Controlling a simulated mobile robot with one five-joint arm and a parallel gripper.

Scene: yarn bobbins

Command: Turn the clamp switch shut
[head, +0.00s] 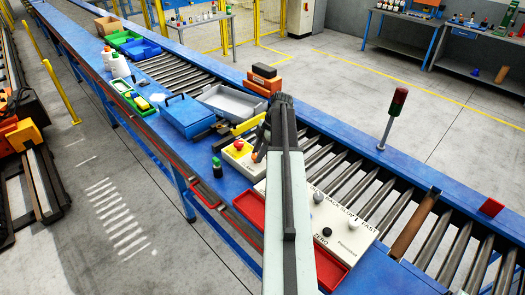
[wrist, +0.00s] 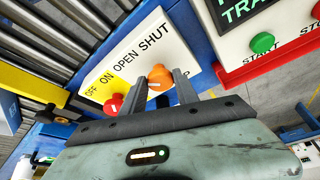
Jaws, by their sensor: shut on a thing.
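The clamp switch is an orange knob (wrist: 159,76) on a white and yellow control box (wrist: 130,62), below the words OPEN and SHUT in the wrist view. My gripper (wrist: 160,83) has one finger on each side of the knob and is shut on it. A short pale mark shows on the knob, but I cannot tell which word it points to. A red knob (wrist: 114,103) sits to its left below OFF and ON. In the head view the box (head: 236,157) stands on the blue bench, and my arm partly hides it.
A panel with a green START button (wrist: 262,42) stands close on the right in the wrist view. A signal lamp (head: 398,101) rises beyond the rollers.

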